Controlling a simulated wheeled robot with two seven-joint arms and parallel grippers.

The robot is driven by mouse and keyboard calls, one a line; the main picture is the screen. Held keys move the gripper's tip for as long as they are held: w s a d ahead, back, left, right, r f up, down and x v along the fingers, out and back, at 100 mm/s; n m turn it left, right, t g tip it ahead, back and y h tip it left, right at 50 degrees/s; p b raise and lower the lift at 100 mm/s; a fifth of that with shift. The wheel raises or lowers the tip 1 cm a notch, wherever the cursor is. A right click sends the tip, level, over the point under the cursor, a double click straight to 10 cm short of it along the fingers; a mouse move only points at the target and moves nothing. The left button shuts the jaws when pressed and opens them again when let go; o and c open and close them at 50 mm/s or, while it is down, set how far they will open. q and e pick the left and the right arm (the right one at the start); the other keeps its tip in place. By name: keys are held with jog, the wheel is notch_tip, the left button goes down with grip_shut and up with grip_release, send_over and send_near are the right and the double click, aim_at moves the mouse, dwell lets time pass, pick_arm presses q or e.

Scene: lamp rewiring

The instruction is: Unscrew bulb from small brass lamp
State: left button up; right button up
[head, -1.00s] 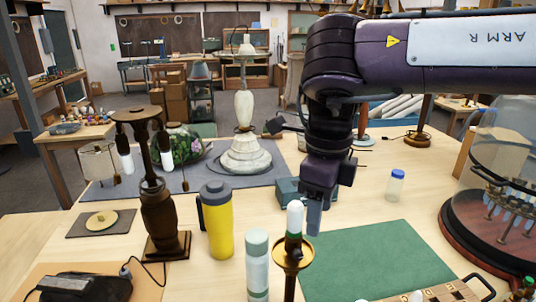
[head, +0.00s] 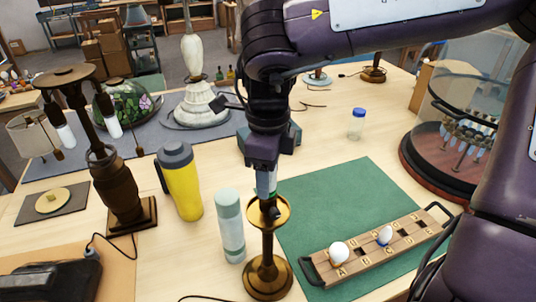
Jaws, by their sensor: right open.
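The small brass lamp (head: 266,276) stands upright at the front middle of the table, with a shallow brass dish (head: 279,217) near its top. My right gripper (head: 266,190) points down just above the dish, at the lamp's top. It is open, with its fingers at the bulb's place. The bulb is mostly hidden by the gripper, so I cannot tell whether the fingers touch it. My left gripper is out of view.
A pale green-capped bottle (head: 231,232) and a yellow flask (head: 184,185) stand close left of the lamp. A lettered wooden rack (head: 362,260) with bulbs lies on the green mat (head: 340,187). A glass dome (head: 470,95) stands at right. A dark wooden lamp (head: 118,190) stands left.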

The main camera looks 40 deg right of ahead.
jog(key=shift+s+a+f, duration=0.1)
jog(key=shift+s+f, duration=0.05)
jog(key=c, duration=1)
jog(key=shift+r+n+p, duration=0.3)
jog(key=shift+n+p, duration=0.65)
jog(key=shift+n, duration=0.25)
jog(key=shift+n+p, duration=0.35)
jog(key=shift+n, duration=0.45)
jog(key=n, duration=0.3)
jog(key=shift+f+p, duration=0.15)
jog(key=shift+p, duration=0.15)
jog(key=shift+f+n, duration=0.1)
jog(key=shift+n, duration=0.5)
